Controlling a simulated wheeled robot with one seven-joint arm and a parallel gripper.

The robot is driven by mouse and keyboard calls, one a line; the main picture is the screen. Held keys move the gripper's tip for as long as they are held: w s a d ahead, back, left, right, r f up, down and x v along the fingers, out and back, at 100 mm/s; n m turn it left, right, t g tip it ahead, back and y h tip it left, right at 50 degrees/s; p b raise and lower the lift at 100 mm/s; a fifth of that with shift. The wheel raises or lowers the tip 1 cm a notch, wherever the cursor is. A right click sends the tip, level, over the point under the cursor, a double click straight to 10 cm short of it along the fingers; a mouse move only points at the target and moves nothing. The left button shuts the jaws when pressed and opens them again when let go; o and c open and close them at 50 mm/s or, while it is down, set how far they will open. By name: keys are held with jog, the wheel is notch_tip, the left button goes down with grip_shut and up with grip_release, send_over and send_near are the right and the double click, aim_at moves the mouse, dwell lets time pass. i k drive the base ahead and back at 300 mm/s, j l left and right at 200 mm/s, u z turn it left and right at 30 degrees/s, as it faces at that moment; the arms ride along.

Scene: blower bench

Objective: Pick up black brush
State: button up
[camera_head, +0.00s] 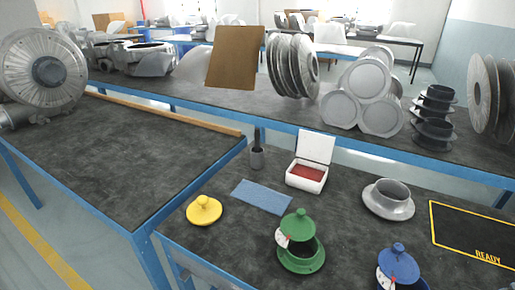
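The black brush (257,137) stands upright in a small dark grey cup (257,160) near the back left of the front right bench. Only its upper part shows above the cup; its lower end is hidden inside. My gripper is not in the head view.
A blue cloth (262,196) and an open white box with red inside (307,177) lie near the cup. A yellow lid (204,210), a green-lidded flange (301,243), a blue-lidded flange (398,266) and a grey flange (389,200) stand on the same bench. The left bench (130,160) is mostly clear.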

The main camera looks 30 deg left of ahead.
aim_at(256, 131)
jog(key=z, duration=5.5)
jog(key=j+z, duration=0.15)
jog(key=z, duration=4)
jog(key=k+z, duration=0.1)
jog(key=z, duration=1.25)
